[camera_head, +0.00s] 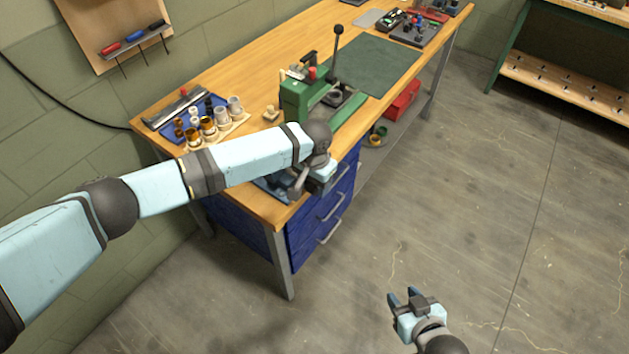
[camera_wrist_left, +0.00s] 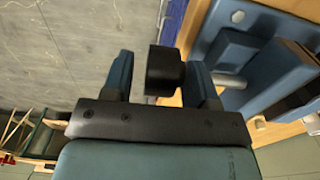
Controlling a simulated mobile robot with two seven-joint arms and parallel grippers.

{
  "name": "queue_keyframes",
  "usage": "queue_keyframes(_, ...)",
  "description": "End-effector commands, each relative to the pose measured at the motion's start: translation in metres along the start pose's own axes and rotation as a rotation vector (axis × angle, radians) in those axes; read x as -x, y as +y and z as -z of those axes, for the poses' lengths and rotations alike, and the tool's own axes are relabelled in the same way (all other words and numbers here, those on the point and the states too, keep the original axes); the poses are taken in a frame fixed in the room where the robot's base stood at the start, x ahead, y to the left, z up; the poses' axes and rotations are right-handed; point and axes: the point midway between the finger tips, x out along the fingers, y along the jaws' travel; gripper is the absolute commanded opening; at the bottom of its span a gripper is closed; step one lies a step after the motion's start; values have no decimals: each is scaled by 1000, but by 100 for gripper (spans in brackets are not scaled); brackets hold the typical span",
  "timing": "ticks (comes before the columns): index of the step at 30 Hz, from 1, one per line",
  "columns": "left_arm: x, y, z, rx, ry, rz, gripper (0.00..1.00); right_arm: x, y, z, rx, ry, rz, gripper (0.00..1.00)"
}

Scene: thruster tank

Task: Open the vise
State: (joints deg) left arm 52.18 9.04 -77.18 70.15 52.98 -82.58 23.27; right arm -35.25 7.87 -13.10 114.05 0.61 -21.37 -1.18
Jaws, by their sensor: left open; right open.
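The blue vise (camera_head: 270,187) sits at the near front corner of the workbench, mostly hidden behind my left arm in the head view. In the left wrist view its blue body (camera_wrist_left: 262,62) fills the right side. My left gripper (camera_head: 318,183) is beside the vise at the bench's front edge. Its fingers are apart in the left wrist view (camera_wrist_left: 160,75). A dark rounded piece (camera_wrist_left: 165,70) shows between them; it looks like part of the vise handle, but I cannot tell whether the fingers touch it. My right gripper (camera_head: 408,299) is open and empty over the floor, away from the bench.
The wooden workbench (camera_head: 230,75) holds a green press (camera_head: 300,97), a blue tray (camera_head: 190,115) with several cups beside it, and a green mat (camera_head: 375,62). Blue drawers (camera_head: 322,210) with grey handles are under the near end. The floor right of the bench is clear.

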Motion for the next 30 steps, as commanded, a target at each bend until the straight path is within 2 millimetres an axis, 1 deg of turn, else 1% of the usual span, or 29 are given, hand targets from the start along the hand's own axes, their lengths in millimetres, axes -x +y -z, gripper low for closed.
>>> queue_keyframes(5,0,0,0,0,0,0,53,0,0,0,0,-1,0,43)
queue_keyframes(6,0,0,0,0,0,0,51,0,0,0,0,-1,1,43)
queue_keyframes(11,0,1,0,-1,0,-1,14,0,-1,-1,-1,-2,2,43)
queue_keyframes(12,0,1,0,-1,0,-1,12,0,-1,-1,-1,-2,2,43)
queue_keyframes(22,0,4,-1,-2,31,-6,13,2,-2,2,-1,-2,3,43)
queue_keyframes(26,1,4,-2,-2,87,-8,13,5,-2,7,0,0,2,43)
queue_keyframes(30,1,6,-4,-2,183,-11,13,9,1,13,1,3,-3,43)
